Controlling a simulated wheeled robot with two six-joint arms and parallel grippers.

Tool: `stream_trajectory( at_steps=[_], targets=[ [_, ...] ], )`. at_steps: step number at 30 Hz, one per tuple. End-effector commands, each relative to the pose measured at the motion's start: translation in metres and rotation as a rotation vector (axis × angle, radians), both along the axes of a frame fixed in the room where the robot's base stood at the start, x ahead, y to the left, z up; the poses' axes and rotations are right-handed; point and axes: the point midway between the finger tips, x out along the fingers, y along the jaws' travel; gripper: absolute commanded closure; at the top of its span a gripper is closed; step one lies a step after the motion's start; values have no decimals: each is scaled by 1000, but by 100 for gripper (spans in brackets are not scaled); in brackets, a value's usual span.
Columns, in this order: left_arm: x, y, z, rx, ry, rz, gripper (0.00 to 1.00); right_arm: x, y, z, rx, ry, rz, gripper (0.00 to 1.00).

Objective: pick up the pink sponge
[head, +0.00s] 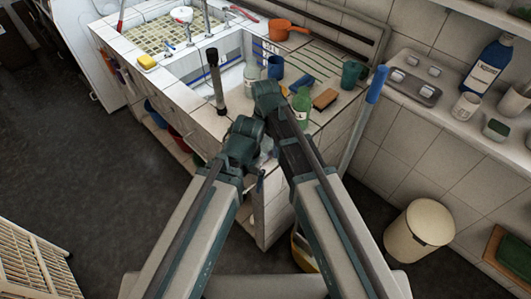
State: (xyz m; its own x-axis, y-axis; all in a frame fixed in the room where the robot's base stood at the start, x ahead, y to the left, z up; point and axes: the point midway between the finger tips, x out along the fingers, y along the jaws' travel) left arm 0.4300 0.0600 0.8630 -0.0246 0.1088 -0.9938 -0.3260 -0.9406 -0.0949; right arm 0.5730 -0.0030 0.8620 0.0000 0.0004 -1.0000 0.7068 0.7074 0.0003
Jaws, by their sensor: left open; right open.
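I cannot make out a clearly pink sponge in the head view. A yellow sponge (147,61) lies on the counter's left corner, left of the sink. A brownish-orange block (325,98) lies on the right part of the counter; I cannot tell if it is a sponge. Both my arms are folded at the counter's front edge. My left gripper (259,181) hangs low in front of the cabinet, open and away from both. My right gripper (269,146) is largely hidden among the arm links, just above the left one. I see nothing held in either gripper.
The sink (228,74) lies behind a dark upright cylinder (215,82). A green bottle (301,107), blue cup (275,67), green mug (352,74) and orange pot (280,29) crowd the counter. A blue-topped pole (377,85) leans at right. A bin (419,231) stands on the floor.

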Motion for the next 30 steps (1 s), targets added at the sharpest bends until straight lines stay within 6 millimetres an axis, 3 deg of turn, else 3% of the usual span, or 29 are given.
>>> stream_trajectory(
  at_steps=[8,21,30],
  targets=[
    [0,0,-3,0,0,0,0,0,0,-3,0,0,0,0],
    [0,0,-3,0,0,0,0,0,0,-3,0,0,0,79],
    [0,0,-1,0,0,0,0,0,0,-1,0,0,0,81]
  ],
)
